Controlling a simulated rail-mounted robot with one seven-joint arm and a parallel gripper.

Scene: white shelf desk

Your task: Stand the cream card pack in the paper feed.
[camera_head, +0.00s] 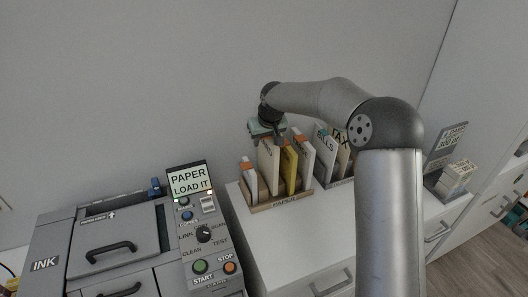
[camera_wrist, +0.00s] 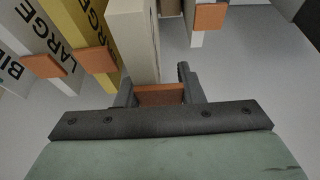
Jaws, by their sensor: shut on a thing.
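The cream card pack (camera_head: 268,165) stands upright in the wooden holder marked PAPER (camera_head: 283,204), between a white pack and a yellow pack. In the wrist view the cream pack (camera_wrist: 132,42) is in the middle, with an orange tab (camera_wrist: 160,95) between the fingers. My gripper (camera_wrist: 158,88) is shut on that tab. In the head view my gripper (camera_head: 267,134) is at the top of the cream pack, its fingers mostly hidden. The machine at the left has a dark slot (camera_head: 112,205) at its back, seemingly the paper feed, with a label in front.
The yellow pack (camera_head: 289,168) and white packs (camera_head: 303,156) (camera_head: 248,178) stand close on both sides. A second holder with packs (camera_head: 333,150) is to the right. The machine's lit screen (camera_head: 190,182) reads PAPER LOAD IT. The white desktop (camera_head: 300,240) in front is clear.

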